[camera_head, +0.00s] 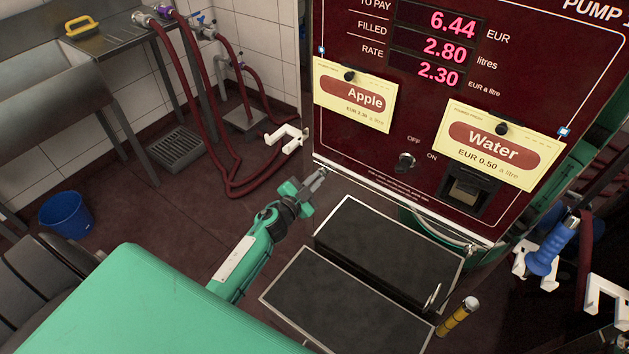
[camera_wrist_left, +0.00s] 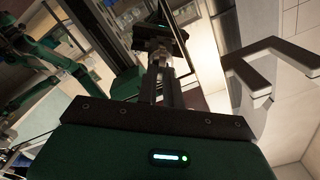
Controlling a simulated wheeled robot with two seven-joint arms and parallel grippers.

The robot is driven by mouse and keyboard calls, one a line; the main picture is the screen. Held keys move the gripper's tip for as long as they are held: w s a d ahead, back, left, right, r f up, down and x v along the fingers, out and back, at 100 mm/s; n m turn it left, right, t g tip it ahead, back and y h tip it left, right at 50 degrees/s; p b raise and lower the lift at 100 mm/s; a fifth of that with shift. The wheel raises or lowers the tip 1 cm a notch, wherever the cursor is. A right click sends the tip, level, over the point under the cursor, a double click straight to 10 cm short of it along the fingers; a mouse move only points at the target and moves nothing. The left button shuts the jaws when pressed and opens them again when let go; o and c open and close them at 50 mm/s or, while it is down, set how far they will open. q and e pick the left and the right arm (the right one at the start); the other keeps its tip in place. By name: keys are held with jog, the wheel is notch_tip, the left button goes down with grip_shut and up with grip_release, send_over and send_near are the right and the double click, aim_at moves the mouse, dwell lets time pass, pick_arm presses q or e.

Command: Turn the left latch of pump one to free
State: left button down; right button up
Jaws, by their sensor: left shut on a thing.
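Pump one's dark red front (camera_head: 375,140) fills the middle and right of the head view. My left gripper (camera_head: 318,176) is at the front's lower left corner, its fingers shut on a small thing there. The fingers and the corner overlap, so the left latch and its angle cannot be made out clearly. In the left wrist view the narrow fingers (camera_wrist_left: 166,82) reach toward a dark part with a small green mark (camera_wrist_left: 161,27); what is between the tips is too small to tell. My right gripper does not show.
A white hook bracket (camera_head: 287,137) sticks out left of the pump, close to my left gripper; it also shows in the left wrist view (camera_wrist_left: 246,72). Dark-topped platforms (camera_head: 395,242) stand below the front. Red hoses (camera_head: 217,135) hang at left. A blue-handled nozzle (camera_head: 549,248) is at right.

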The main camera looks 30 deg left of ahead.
pick_arm(q)
jog(key=shift+d+f+m+b, duration=0.15)
jog(key=shift+m+b, duration=0.6)
jog(key=shift+m, duration=1.95)
jog(key=shift+f+m+b, duration=0.15)
jog(key=shift+m+b, duration=0.6)
jog(key=shift+m, duration=1.95)
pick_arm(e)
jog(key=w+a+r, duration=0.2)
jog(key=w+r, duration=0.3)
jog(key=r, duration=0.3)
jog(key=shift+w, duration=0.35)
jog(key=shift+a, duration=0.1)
pick_arm(q)
jog(key=c, duration=1.5)
grip_release()
jog(key=shift+c, duration=0.2)
